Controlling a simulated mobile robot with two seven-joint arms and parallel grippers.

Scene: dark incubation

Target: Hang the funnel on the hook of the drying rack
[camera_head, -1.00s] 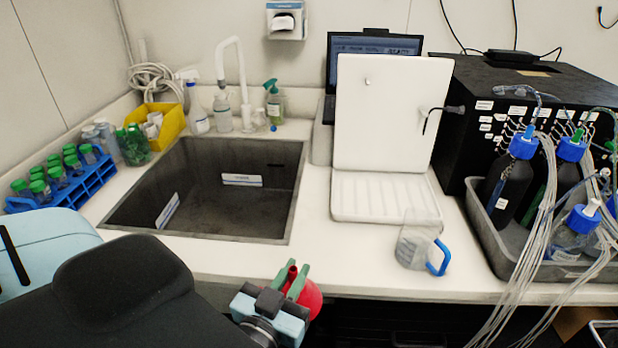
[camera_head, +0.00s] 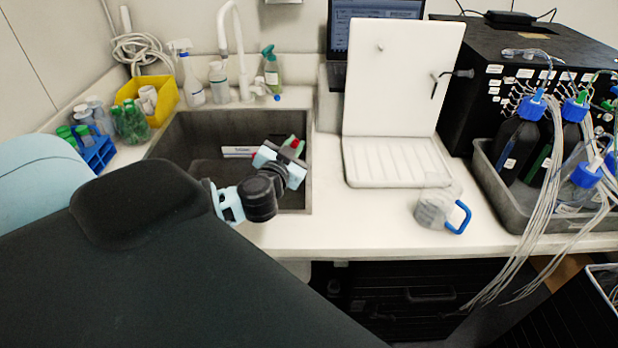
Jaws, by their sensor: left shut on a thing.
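The drying rack (camera_head: 400,100) is a white upright board with a ribbed tray at its foot, standing on the counter right of the sink. A small light peg (camera_head: 380,47) sticks out near the top of the board. A thin dark piece with a grey end (camera_head: 441,80) shows at its right edge. My left gripper (camera_head: 297,146) is over the right part of the sink, left of the rack and apart from it. It is shut on the red funnel (camera_head: 290,141), which is mostly hidden behind the gripper, with only a little red showing.
The dark sink (camera_head: 180,140) has a white tap (camera_head: 236,60) behind it. A clear jug with a blue handle (camera_head: 440,212) stands at the counter's front, below the rack's tray. A grey tray (camera_head: 515,205) with several blue-capped bottles and tubing lies at the right.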

